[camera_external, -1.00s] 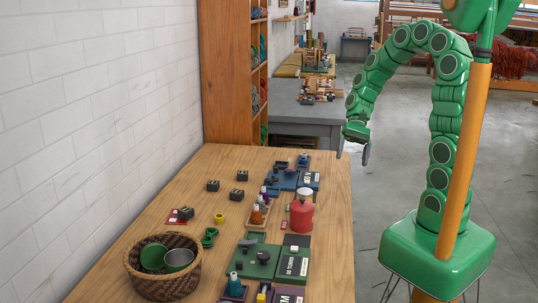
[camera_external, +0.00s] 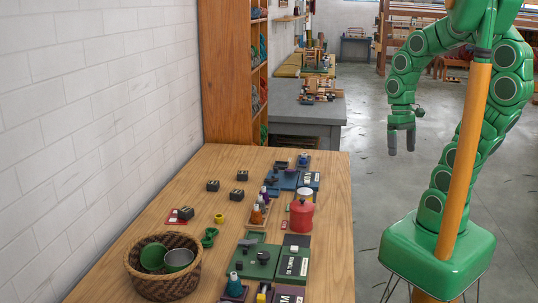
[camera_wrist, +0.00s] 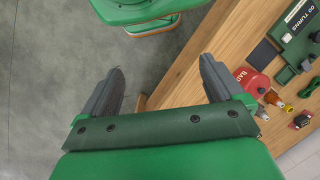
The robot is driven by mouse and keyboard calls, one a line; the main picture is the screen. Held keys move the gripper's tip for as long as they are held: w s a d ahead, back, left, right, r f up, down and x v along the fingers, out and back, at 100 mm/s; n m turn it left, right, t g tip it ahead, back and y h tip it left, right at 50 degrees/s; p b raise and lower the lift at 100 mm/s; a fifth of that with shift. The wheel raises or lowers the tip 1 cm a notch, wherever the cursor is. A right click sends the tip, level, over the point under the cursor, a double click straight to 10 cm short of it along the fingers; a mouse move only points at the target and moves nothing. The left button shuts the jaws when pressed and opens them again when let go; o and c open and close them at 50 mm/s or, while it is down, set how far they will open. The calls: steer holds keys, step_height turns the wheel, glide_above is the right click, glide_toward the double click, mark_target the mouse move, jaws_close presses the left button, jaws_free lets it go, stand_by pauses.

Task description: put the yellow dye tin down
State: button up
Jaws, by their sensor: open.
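My gripper (camera_external: 401,144) is open and empty, hanging over the floor to the right of the wooden table. In the wrist view its two fingers (camera_wrist: 162,68) are spread apart with only floor and the table's edge between them. A small yellow object (camera_external: 219,218) stands on the table left of the middle, apart from my gripper; it is too small to tell whether it is the yellow dye tin.
The wooden table (camera_external: 331,180) carries a wicker basket (camera_external: 156,284) with a green and a grey tin inside, dark blocks, bottles, and green and blue boards. A tall wooden shelf (camera_external: 230,75) stands behind it. Grey floor (camera_external: 375,190) lies open to the right.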

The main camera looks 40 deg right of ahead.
steer(key=shift+s+d+r+t+h, duration=0.15)
steer(key=shift+s+d+r+h, duration=0.1)
steer(key=shift+s+d, duration=0.25)
steer(key=shift+s+d+r+t+h, duration=0.15)
steer(key=shift+s+d+r, duration=0.1)
steer(key=shift+s+d, duration=0.2)
stand_by(0.6)
